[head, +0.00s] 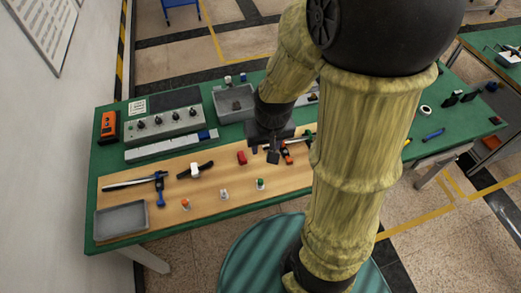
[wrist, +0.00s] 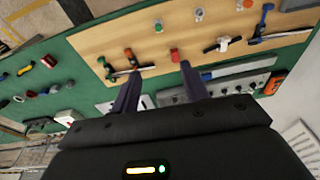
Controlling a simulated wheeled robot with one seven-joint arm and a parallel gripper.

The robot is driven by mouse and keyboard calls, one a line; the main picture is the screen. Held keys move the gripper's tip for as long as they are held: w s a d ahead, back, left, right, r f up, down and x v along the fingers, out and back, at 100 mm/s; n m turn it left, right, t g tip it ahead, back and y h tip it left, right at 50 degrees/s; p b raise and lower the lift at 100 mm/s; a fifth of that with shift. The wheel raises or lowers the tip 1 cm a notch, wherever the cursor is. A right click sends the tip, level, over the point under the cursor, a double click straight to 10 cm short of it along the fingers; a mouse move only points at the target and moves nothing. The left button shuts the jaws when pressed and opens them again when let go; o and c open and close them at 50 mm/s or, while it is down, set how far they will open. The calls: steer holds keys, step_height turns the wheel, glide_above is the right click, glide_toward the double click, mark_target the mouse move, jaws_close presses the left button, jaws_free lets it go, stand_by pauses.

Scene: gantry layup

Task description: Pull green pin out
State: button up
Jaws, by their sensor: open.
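The green pin (head: 261,183) stands on the wooden board (head: 216,184) near its front edge; its green top also shows in the wrist view (wrist: 158,26). A white pin (head: 224,193) and an orange-topped pin (head: 186,204) stand to its left in a row. My gripper (head: 272,153) is open and empty, above the board and farther back than the green pin. In the wrist view its two dark fingers (wrist: 157,62) stand apart, and the green pin shows beyond them. Whether the pins sit in holes is too small to tell.
A red block (head: 241,157) is beside my gripper. A hammer-like tool (head: 160,188), a white-bodied tool (head: 195,169) and an orange-handled tool (head: 287,154) lie on the board. A grey tray (head: 122,221) is at front left; a control box (head: 168,124) stands behind.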

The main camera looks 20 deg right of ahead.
steer(key=m+g, duration=0.1)
steer(key=g, duration=0.1)
glide_above(261, 180)
step_height(261, 180, down, 11)
steer(key=shift+a, duration=0.15)
steer(key=shift+s, duration=0.1)
step_height(261, 180, down, 17)
steer(key=p, duration=0.4)
steer(key=shift+f, duration=0.2)
jaws_close()
